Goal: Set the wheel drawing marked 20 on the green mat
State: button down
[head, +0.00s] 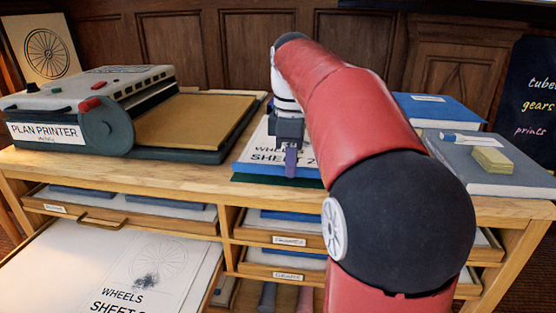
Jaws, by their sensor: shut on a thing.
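A wheel drawing (262,158) on a blue-edged board lies at or just over the dark green mat (245,179) on the cabinet top, at mid picture. Its print reads "SHEET 2", with the rest of the number hidden behind my gripper (291,172). My gripper points down at the drawing's front edge and is shut on it. I cannot tell whether the board rests fully on the mat. Only the mat's front strip shows. Another wheel drawing (120,280), with a dark smudge, lies in the open lower left drawer; its number is cut off.
A plan printer (85,110) with a tan bed stands at the left. At the right are a blue board (440,108) and a grey board (490,170) bearing a yellow block (492,160) and a blue-white tube (462,139). My red arm hides the cabinet top between.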

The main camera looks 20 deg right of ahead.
jog(key=w+d, duration=0.2)
jog(key=w, duration=0.1)
jog(key=shift+f, duration=1.9)
jog(key=c, duration=1.4)
grip_release()
jog(key=shift+c, duration=0.2)
